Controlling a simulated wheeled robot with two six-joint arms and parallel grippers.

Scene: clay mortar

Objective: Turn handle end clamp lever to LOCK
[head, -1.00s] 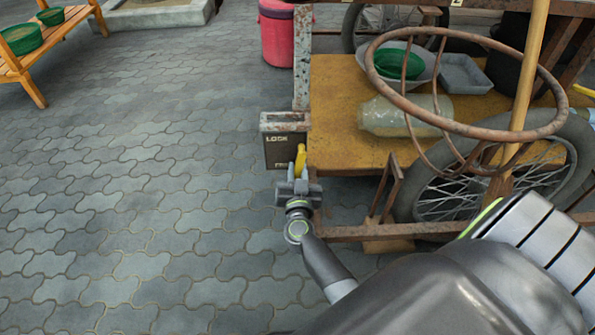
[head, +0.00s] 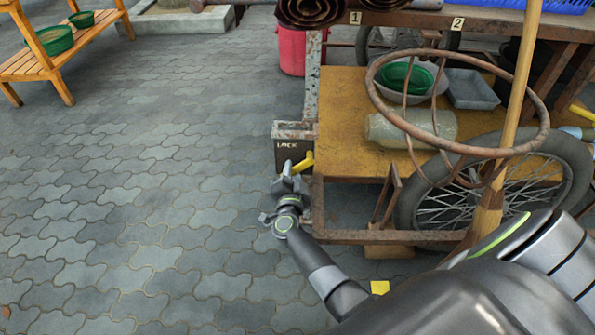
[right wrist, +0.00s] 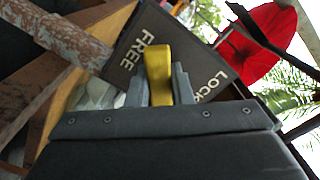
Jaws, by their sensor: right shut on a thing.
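The yellow clamp lever (head: 304,162) sits at the handle end of the cart, in front of a dark plate (head: 287,147) marked LOCK. In the head view it slants, with its tip up to the right. In the right wrist view, the lever (right wrist: 158,62) lies between the words FREE (right wrist: 140,50) and LOCK (right wrist: 214,84) on the plate. My right gripper (head: 290,172) is shut on the lever; its fingers (right wrist: 161,80) are on both sides of it. The lever's pivot is hidden. My left gripper is out of view.
The cart's wooden deck (head: 345,152) carries a glass jar (head: 411,126) and bowls. A rusty hoop (head: 460,147) and a spoked wheel (head: 545,175) stand to the right. A red bin (head: 292,52) is behind.

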